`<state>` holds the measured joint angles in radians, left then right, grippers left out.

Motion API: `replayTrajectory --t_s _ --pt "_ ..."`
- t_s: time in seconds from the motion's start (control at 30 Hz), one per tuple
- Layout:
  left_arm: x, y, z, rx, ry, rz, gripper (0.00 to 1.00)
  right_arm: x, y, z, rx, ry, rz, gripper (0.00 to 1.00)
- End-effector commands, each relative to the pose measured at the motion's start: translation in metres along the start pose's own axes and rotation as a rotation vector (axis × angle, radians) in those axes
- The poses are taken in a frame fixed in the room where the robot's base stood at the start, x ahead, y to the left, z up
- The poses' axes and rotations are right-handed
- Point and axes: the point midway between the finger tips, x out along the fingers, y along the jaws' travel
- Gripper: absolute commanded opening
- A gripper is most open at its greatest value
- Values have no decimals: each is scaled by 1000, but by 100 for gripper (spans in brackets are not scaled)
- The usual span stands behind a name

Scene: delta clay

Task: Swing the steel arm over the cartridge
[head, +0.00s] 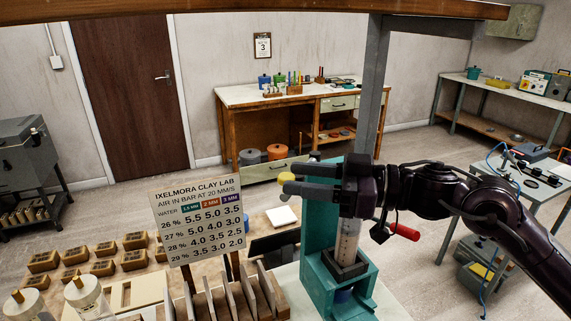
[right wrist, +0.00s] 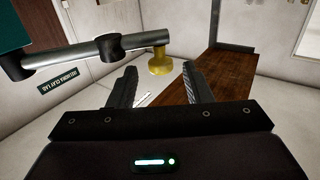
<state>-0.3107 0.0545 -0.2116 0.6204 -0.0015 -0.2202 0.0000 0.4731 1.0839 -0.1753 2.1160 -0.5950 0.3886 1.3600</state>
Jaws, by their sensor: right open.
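The teal stand (head: 318,225) is at the lower middle of the head view. A pale upright cartridge (head: 347,242) stands in its dark square holder, its top hidden behind my right gripper. In the right wrist view the steel arm (right wrist: 75,60) runs from a teal part at upper left, through black collars, toward a yellow knob (right wrist: 160,64). In the head view most of the steel arm is hidden; the yellow knob shows (head: 287,178). My right gripper (head: 289,179) is open, its fingertips on either side of the knob; I cannot tell whether they touch it. My left gripper is out of view.
A red handle (head: 403,231) sticks out right of the stand. A sign with a number table (head: 200,213) stands left of it, above a slotted wooden rack (head: 235,297). Several small wooden blocks lie at left. A grey post (head: 373,85) rises behind my right gripper.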

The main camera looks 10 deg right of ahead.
Motion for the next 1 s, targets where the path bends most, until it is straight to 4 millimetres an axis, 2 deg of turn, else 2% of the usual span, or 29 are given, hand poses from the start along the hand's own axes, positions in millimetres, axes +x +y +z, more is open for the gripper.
replayTrajectory --t_s 0.1,0.27,0.43,0.57,0.7,0.9,1.0 --pt "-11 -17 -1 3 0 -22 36 15 0 -4 0 4 -2 45" --pt "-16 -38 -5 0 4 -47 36 27 0 -2 -1 1 -1 45" --pt "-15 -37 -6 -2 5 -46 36 30 0 0 -1 -1 1 45" --pt "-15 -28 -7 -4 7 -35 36 30 0 1 -1 -1 1 45" --pt "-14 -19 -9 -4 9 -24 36 30 0 0 -1 -1 1 28" --pt "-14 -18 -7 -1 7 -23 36 29 0 0 -1 0 1 2" --pt "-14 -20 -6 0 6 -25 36 29 0 0 -1 0 1 0"
